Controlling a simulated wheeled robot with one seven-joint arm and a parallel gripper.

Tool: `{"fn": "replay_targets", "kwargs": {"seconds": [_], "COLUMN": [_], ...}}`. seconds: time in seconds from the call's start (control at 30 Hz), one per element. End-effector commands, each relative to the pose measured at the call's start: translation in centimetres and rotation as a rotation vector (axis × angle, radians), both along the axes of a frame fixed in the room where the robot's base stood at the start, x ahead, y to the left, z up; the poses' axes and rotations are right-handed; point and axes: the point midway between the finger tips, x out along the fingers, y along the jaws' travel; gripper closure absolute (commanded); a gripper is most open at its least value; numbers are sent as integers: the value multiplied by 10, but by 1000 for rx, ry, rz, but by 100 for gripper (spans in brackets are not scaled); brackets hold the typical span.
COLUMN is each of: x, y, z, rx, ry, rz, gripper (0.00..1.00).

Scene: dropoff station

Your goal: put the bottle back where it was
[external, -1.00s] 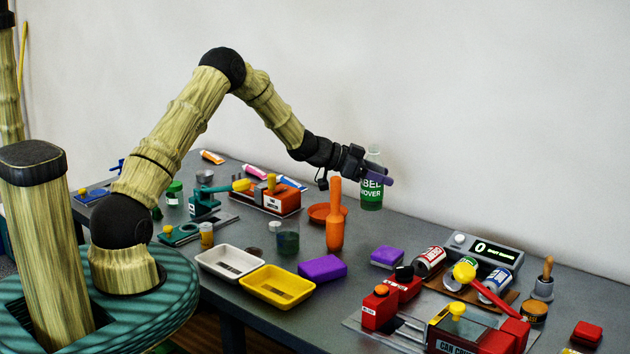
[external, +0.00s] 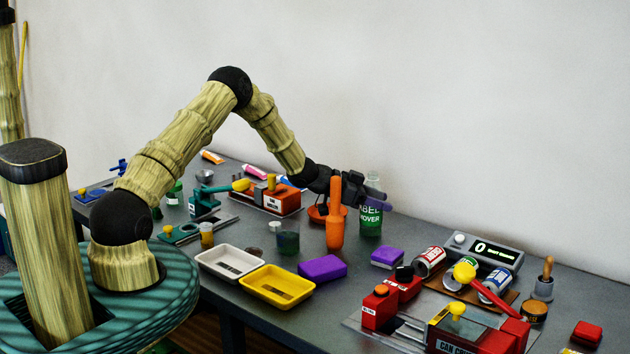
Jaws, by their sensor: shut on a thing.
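The bottle (external: 371,218) is clear with a green label reading partly "BEL" and "OVER". It is upright at the back of the table, right of the orange upright tool. My gripper (external: 376,200) is shut on the bottle's upper part, its purple fingers around it. The bottle's base is at or very close to the table top; I cannot tell whether it touches. The orange tool hides part of my wrist.
The orange tool (external: 335,225) stands close in front of my gripper, with an orange dish (external: 317,215) behind it. A purple block (external: 387,257), white tray (external: 231,262) and yellow tray (external: 276,288) lie nearer. A scale (external: 485,248) and cans are right.

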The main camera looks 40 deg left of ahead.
Motion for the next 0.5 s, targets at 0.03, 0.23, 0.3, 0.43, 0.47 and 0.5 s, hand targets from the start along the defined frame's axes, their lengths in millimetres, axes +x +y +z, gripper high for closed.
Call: {"fn": "replay_targets", "kwargs": {"seconds": [0.03, 0.23, 0.3, 0.43, 0.47, 0.5], "x": [0, 0, 0, 0, 0, 0], "y": [0, 0, 0, 0, 0, 0], "z": [1, -3, -3, -3, -3, -3], "rx": [0, 0, 1, 1, 1, 1], "ry": [-1, 0, -1, 1, 1, 1], "rz": [0, 0, 0, 0, 0, 0], "gripper": [78, 78, 42, 28, 28, 28]}}
